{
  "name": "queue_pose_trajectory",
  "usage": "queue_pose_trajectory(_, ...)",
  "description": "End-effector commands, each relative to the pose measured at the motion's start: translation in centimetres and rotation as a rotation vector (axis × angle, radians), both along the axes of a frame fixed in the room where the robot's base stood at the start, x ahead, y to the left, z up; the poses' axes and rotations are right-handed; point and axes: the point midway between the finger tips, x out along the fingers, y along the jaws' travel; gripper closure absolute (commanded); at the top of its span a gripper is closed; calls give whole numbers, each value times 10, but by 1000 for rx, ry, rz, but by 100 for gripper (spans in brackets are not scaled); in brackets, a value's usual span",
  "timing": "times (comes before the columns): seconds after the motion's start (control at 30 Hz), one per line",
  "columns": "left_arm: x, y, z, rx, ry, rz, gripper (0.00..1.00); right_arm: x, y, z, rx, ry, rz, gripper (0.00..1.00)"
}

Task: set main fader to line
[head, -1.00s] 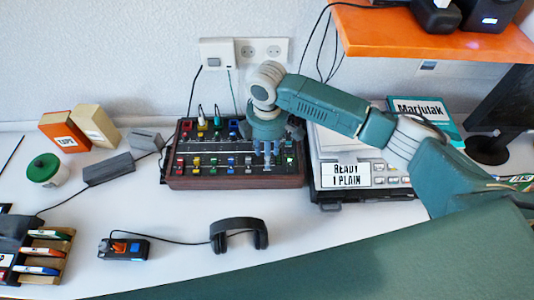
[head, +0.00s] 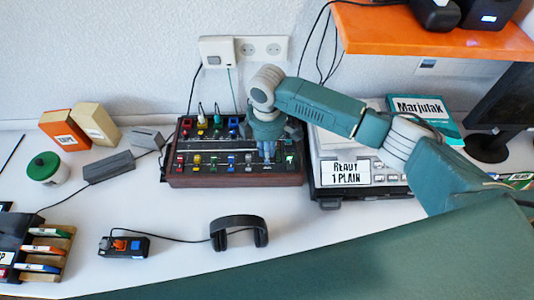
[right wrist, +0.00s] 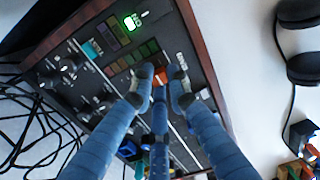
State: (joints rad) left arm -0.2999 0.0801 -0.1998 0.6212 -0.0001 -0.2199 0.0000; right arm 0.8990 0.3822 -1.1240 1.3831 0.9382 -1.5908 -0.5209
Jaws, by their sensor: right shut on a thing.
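The mixer (head: 232,182) is a dark panel in a wooden case, with rows of coloured caps, at the middle back of the desk. My right gripper (head: 266,157) reaches down onto the right part of its panel. In the right wrist view its blue fingers (right wrist: 160,90) are shut around a small orange-red fader cap (right wrist: 163,76), which they partly cover. The slot and any line beside the cap are mostly hidden. A green light (right wrist: 132,22) glows on the panel near its end. My left gripper is not in view.
A machine with a "READY 1 PLAIN" sign (head: 346,173) stands just right of the mixer. Headphones (head: 239,231) and a small control box (head: 124,247) lie in front. An orange shelf (head: 430,38) overhangs at the upper right. The desk between mixer and headphones is clear.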

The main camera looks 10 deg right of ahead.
Motion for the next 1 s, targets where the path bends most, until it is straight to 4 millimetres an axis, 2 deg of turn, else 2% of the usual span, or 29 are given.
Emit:
queue_pose_trajectory(0.1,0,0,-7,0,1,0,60,20,-4,0,-1,-4,-6,100)
queue_pose_trajectory(0.2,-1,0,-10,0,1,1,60,30,-6,0,-1,-3,-5,100)
queue_pose_trajectory(0.53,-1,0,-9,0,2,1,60,33,-7,1,1,-2,-2,100)
queue_pose_trajectory(0.57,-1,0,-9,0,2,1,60,33,-7,1,1,-2,-2,79)
queue_pose_trajectory(0.63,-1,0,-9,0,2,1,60,32,-7,1,1,-2,-2,65)
queue_pose_trajectory(1.0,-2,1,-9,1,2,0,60,32,-7,5,1,-2,-2,64)
